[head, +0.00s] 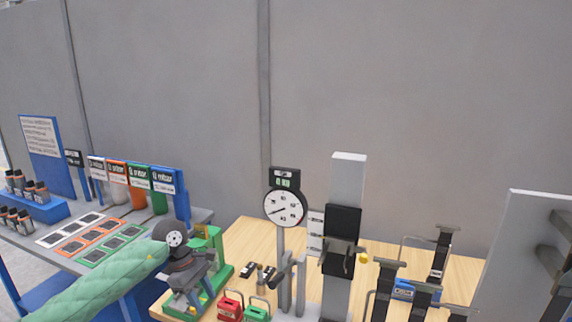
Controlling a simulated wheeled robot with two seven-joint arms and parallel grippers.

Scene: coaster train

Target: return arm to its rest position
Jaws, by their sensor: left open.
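My left arm (110,285), in a pale green padded sleeve, reaches in from the lower left. Its dark wrist ends in my left gripper (197,290), which is open and points down. I see nothing held between its fingers. The gripper is in front of a green fixture (213,240) at the left end of the wooden table and hides part of it. I cannot tell whether they touch. My right gripper does not show.
A red block (230,308) and a green block (257,313) with handles are just right of the gripper. A dial gauge (285,209) and a grey column (348,180) stand farther right. A grey bench (190,219) with coloured card slots and bins is at left.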

